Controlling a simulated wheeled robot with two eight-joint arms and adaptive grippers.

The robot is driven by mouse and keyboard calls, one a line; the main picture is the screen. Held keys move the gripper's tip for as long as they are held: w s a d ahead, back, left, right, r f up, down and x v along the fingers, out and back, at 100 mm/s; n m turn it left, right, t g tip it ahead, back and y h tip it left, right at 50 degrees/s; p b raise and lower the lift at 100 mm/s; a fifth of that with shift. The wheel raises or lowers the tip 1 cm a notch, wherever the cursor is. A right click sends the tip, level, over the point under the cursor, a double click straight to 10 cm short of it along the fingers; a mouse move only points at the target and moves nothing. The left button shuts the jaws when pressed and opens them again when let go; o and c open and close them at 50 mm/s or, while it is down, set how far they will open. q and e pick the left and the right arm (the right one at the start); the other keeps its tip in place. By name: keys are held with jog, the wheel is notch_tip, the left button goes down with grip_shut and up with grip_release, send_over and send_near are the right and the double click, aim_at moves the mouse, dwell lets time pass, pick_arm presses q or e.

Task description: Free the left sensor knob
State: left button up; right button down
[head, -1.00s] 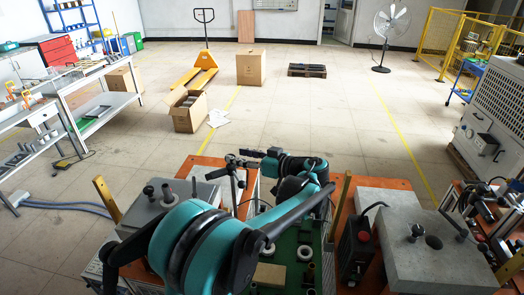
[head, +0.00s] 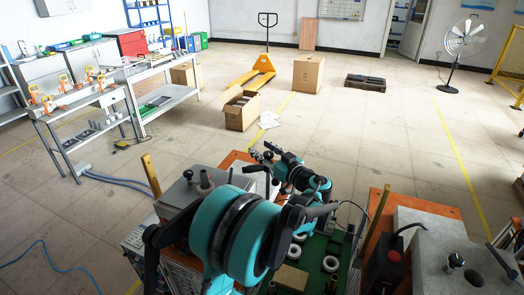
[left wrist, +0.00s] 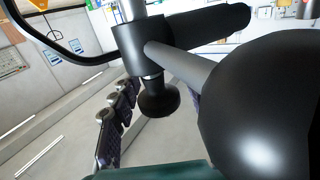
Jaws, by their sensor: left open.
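My left gripper (head: 267,154) is open beside the sensor stand's clamp (head: 256,168), above the left workstation. In the left wrist view, one jointed finger of the gripper (left wrist: 160,100) shows left of a small black knob (left wrist: 158,97). The other finger is mostly hidden behind a large black ball-shaped knob (left wrist: 262,105) close to the camera. The small knob hangs under a black clamp block (left wrist: 130,42) on a metal post, between the fingers with visible gaps. I cannot tell for certain which is the left sensor knob. My right gripper is out of view.
A green tray (head: 322,246) with white rings lies below my left arm. A grey block (head: 178,193) stands left, another (head: 440,247) right. A black box with a red button (head: 394,256) stands near the right block.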

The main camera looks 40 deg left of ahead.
pick_arm(q)
jog(key=shift+w+a, duration=0.1)
jog(key=shift+a, duration=0.25)
grip_shut()
jog(key=shift+n+g, duration=0.3)
jog(key=shift+g, duration=0.2)
jog(key=shift+s+d+n+g+h+p, duration=0.15)
jog(key=shift+s+n+g+h, duration=0.3)
jog(key=shift+n+g, duration=1.25)
jog(key=shift+s+n+g+h+p, duration=0.35)
jog(key=shift+n+g, duration=0.7)
jog(key=shift+g, duration=1.4)
jog(key=shift+s+d+n+g+h, duration=0.1)
jog(key=shift+s+n+g+h, duration=0.4)
jog(key=shift+n+g, duration=1.2)
jog(key=shift+s+g, duration=0.15)
jog(key=shift+g, duration=0.4)
